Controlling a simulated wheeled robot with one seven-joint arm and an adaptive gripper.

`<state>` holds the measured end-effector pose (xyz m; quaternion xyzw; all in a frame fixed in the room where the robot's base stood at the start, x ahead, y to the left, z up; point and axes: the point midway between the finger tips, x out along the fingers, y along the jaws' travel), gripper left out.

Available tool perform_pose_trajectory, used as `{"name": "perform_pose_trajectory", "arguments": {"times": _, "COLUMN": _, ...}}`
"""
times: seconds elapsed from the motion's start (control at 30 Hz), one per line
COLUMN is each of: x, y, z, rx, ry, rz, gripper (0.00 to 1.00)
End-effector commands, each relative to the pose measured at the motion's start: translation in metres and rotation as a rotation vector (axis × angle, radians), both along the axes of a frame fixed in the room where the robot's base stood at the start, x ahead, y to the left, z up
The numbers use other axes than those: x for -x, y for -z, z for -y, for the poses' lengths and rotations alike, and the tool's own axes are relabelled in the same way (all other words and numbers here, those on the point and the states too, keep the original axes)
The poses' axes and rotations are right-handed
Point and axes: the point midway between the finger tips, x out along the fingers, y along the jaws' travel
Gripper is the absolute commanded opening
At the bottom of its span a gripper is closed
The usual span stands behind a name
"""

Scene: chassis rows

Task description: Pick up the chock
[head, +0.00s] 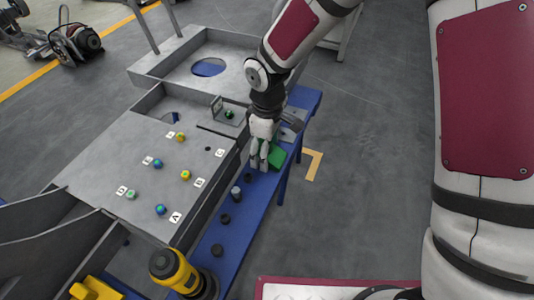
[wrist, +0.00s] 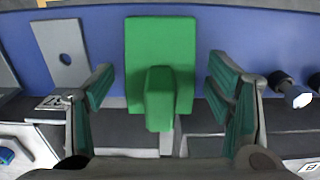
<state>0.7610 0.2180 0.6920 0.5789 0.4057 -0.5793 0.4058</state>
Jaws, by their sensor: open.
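The chock is a green block with a wide flat part and a narrower raised part. It lies on the blue bench (head: 229,247) in the head view, partly hidden by my gripper, and its green side (head: 277,157) shows to the right of the fingers. In the wrist view the chock (wrist: 160,65) is centred between my two fingers. My gripper (head: 260,164) points down at the chock. In the wrist view my gripper (wrist: 165,95) is open, with a gap between each finger and the chock.
Several dark cylinders (head: 225,219) stand along the bench. A yellow and black tool (head: 173,270) is at its near end.

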Motion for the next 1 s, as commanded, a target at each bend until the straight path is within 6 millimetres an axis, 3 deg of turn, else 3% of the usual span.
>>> {"name": "perform_pose_trajectory", "arguments": {"times": 0.13, "x": 0.0, "y": -0.001, "z": 0.0, "rx": 0.0, "ry": 0.0, "rz": 0.0, "gripper": 0.73}}
{"name": "perform_pose_trajectory", "arguments": {"times": 0.4, "x": 0.0, "y": -0.001, "z": 0.0, "rx": -0.001, "ry": 0.0, "rz": 0.0, "gripper": 0.15}}
{"name": "perform_pose_trajectory", "arguments": {"times": 0.73, "x": 0.0, "y": -0.007, "z": -0.001, "rx": -0.002, "ry": 0.0, "rz": 0.002, "gripper": 0.15}}
{"name": "perform_pose_trajectory", "arguments": {"times": 1.0, "x": 0.0, "y": -0.055, "z": -0.001, "rx": -0.002, "ry": 0.002, "rz": 0.004, "gripper": 0.15}}
